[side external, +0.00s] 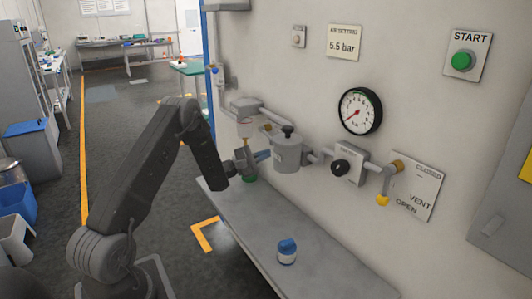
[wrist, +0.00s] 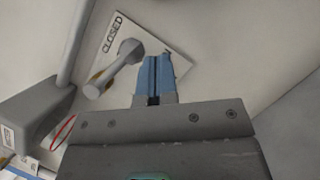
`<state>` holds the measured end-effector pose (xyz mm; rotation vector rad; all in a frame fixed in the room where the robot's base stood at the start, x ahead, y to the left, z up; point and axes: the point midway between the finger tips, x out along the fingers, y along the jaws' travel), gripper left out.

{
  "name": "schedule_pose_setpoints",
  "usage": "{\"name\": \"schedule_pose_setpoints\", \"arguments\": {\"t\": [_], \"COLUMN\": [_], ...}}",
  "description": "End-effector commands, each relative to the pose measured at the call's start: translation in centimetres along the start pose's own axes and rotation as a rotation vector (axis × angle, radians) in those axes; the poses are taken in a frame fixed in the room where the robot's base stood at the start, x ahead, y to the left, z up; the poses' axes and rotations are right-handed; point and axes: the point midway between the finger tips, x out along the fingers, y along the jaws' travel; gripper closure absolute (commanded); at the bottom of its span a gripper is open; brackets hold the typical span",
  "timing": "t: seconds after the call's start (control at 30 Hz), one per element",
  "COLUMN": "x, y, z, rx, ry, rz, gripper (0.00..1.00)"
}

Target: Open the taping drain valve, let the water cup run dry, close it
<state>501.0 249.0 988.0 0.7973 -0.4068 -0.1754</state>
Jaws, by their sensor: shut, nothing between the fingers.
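My gripper (side external: 266,155) is in the middle of the side view, its blue fingers close to a grey cylindrical unit (side external: 288,153). In the wrist view my gripper (wrist: 154,62) has its blue fingers together with nothing held. Their tips overlap a white plate (wrist: 155,35) marked CLOSED. A grey lever (wrist: 122,70) with a rounded end is just left of the fingers, apparently apart from them. I cannot tell which valve it belongs to. A pale cup (side external: 244,128) hangs under a grey pipe housing in the side view; its water level is too small to read.
A vent plate (side external: 415,188) with a yellow-tipped lever, a gauge (side external: 360,111) and a green start button (side external: 461,61) are on the wall. A blue-lidded jar (side external: 287,250) stands on the grey shelf (side external: 325,272). The aisle floor behind my arm is open.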

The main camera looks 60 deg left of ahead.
Motion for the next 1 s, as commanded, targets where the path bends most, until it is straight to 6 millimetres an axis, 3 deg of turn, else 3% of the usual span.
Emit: {"name": "schedule_pose_setpoints", "arguments": {"t": [0.13,0.4,0.53,0.7,1.0], "x": [-1.9,-7.7,-9.7,-11.0,-11.2], "y": [-1.9,-3.4,-4.0,-4.5,-4.6], "z": [-1.5,-0.8,-0.6,-0.3,-0.3], "rx": [-0.006,-0.002,-0.002,-0.001,0.000], "ry": [0.005,0.006,0.004,0.002,0.000], "rz": [0.000,0.002,0.002,0.001,0.000], "gripper": [1.00,1.00,1.00,1.00,1.00]}}
